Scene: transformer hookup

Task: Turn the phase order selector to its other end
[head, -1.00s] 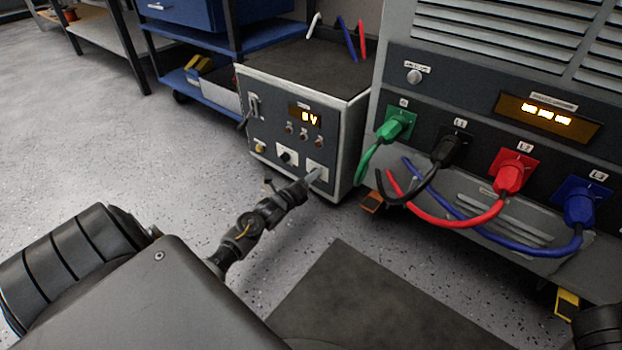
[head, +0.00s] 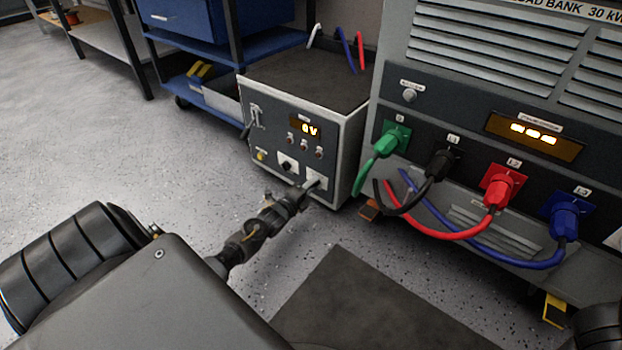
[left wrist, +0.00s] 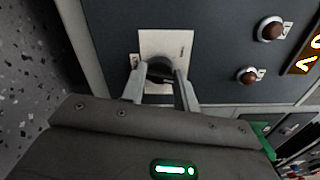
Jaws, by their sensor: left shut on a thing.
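The transformer box (head: 345,130) stands on the floor, with a lit display (head: 305,127) on its dark front panel. My left gripper (head: 308,186) reaches the lower right of that panel, at a white plate (head: 317,177). In the left wrist view, the gripper (left wrist: 160,85) is shut on a dark selector knob (left wrist: 160,66) in front of the white plate (left wrist: 178,42). The fingers hide much of the knob, so its pointing direction cannot be told. Another dark knob on a white plate (head: 287,165) sits to its left. My right gripper does not show.
The load bank (head: 440,85) stands to the right, with green (head: 390,140), black (head: 440,163), red (head: 502,185) and blue (head: 567,212) plugs and hanging cables. A blue cart (head: 215,60) stands behind. A dark mat (head: 350,295) lies in front; the floor at left is clear.

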